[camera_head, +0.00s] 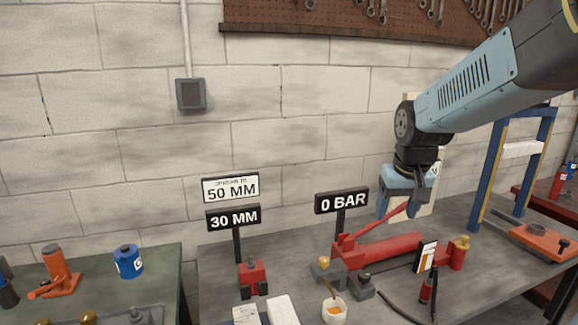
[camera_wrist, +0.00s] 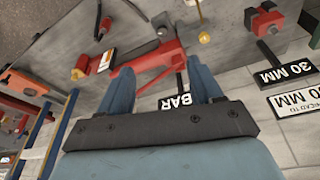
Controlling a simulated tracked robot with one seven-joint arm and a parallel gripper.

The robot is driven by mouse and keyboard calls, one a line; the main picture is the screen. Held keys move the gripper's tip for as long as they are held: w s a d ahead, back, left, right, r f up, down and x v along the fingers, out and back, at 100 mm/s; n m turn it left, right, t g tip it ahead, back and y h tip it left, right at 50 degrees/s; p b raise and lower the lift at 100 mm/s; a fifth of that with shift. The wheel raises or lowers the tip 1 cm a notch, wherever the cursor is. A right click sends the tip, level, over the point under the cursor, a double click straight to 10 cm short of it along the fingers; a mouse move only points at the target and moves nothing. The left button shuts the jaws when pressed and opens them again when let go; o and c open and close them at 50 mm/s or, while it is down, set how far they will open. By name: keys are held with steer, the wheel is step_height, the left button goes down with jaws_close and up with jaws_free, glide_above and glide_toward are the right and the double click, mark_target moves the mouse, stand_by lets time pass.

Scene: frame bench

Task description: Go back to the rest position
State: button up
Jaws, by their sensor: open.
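My gripper (camera_head: 406,204) hangs from my blue-grey arm above the bench at the right in the head view. I cannot tell whether a finger touches the lever. A black "0 BAR" sign (camera_head: 342,201) stands left of my gripper.
A blue press frame (camera_head: 488,170) stands right of my gripper. "30 MM" (camera_head: 233,217) and "50 MM" (camera_head: 230,189) signs stand above a small red device (camera_head: 252,278). A white cup (camera_head: 334,309) is at the bench front. A tool pegboard (camera_head: 330,18) hangs on the wall.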

steer(key=s+r+t, duration=0.1)
steer(key=s+r, duration=0.1)
steer(key=s, duration=0.5)
steer(key=s+r+t, duration=0.1)
steer(key=s+r, duration=0.2)
steer(key=s, duration=0.4)
steer(key=shift+t, duration=0.3)
stand_by(1.1)
